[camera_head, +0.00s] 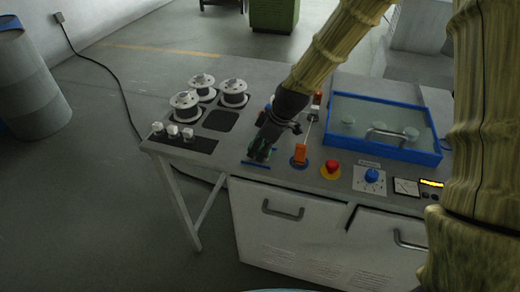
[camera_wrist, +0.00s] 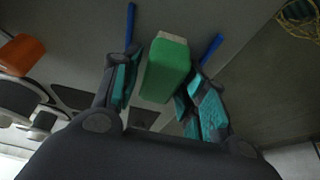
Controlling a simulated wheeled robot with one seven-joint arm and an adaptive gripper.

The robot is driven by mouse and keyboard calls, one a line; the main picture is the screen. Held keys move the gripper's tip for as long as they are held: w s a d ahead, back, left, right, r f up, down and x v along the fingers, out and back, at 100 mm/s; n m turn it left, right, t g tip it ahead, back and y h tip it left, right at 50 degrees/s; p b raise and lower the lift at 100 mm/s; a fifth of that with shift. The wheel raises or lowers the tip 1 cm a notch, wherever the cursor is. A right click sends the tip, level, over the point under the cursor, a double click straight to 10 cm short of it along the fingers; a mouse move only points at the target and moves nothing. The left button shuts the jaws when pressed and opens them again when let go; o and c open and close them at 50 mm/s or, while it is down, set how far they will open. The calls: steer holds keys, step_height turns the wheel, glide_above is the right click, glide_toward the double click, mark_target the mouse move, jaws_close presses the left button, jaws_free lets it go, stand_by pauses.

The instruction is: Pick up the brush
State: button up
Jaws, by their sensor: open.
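A green block with a pale side, which looks like the brush (camera_wrist: 166,66), lies between two blue strips on the grey worktop. I cannot make out its bristles clearly. My gripper (camera_wrist: 156,82) is open, with its teal-padded fingers on either side of the green block; I cannot tell whether they touch it. In the head view my gripper (camera_head: 261,153) points down at the front edge of the worktop and mostly hides the brush. A blue strip (camera_head: 256,165) shows just in front of it.
An orange block (camera_head: 300,153) stands close right of my gripper, with a red button (camera_head: 332,168) and blue knob (camera_head: 372,175) further right. A blue-framed glass lid (camera_head: 385,155) lies behind. Several spools (camera_head: 186,106) and white pieces (camera_head: 173,131) stand left.

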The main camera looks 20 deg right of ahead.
steer(key=shift+a+f, duration=0.1)
steer(key=c, duration=0.8)
steer(key=shift+r, duration=0.2)
steer(key=shift+r+b, duration=0.4)
steer(key=shift+r, duration=0.2)
step_height(320, 180, up, 2)
steer(key=shift+b, duration=0.4)
steer(key=s+d+b, duration=0.1)
steer(key=s+d, duration=0.2)
steer(key=s, duration=0.4)
steer(key=s+d+r+b, duration=0.1)
steer(key=s+d+b, duration=0.1)
steer(key=s, duration=0.5)
steer(key=shift+s+d+r, duration=0.2)
steer(key=shift+s+d, duration=0.1)
steer(key=shift+d, duration=0.5)
